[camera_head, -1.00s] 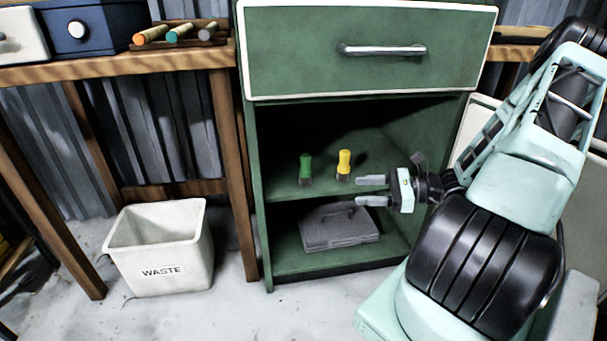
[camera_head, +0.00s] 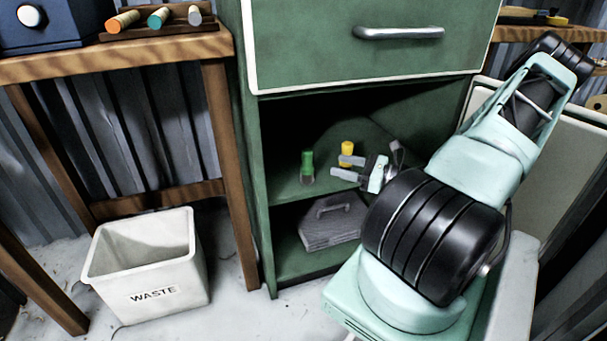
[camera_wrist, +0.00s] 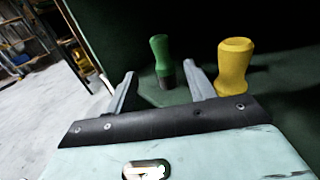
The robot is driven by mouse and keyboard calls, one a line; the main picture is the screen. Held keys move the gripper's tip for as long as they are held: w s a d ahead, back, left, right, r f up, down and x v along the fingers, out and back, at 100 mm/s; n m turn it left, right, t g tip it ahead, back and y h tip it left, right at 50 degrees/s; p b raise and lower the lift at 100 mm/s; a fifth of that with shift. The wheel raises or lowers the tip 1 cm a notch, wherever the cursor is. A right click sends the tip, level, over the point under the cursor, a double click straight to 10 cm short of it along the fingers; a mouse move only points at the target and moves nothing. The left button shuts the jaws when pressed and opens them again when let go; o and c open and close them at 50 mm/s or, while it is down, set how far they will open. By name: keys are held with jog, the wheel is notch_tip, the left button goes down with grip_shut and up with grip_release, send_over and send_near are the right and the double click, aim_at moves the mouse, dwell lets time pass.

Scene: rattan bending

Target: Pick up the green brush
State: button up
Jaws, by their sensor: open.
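The green brush (camera_head: 307,165) stands upright on the upper shelf of the green cabinet (camera_head: 252,180), toward its left side. In the wrist view the green brush (camera_wrist: 161,62) has a green handle and a dark lower end, and it shows beyond and between the two fingers. My gripper (camera_head: 341,167) is open and empty, to the right of the green brush and apart from it. In the wrist view my gripper (camera_wrist: 160,82) has its fingers spread toward the brush.
A yellow-handled brush (camera_head: 347,148) stands behind my gripper; in the wrist view it (camera_wrist: 234,68) is just right of the right finger. A grey case (camera_head: 330,228) lies on the lower shelf. A closed drawer (camera_head: 330,45) overhangs the opening. A white waste bin (camera_head: 150,262) stands left.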

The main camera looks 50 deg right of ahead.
aim_at(303, 158)
jog(key=b+x, duration=0.2)
jog(key=x, duration=0.5)
jog(key=shift+w+a+f+b, duration=0.15)
jog(key=shift+w+b, duration=0.2)
jog(key=shift+w, duration=0.05)
jog(key=b+x, duration=0.2)
jog(key=x, duration=0.1)
jog(key=b+x, duration=0.1)
jog(key=shift+w+f, duration=0.25)
jog(key=shift+w, duration=0.05)
jog(key=shift+w+r, duration=0.1)
jog(key=shift+w, duration=0.15)
jog(key=c, duration=1.1)
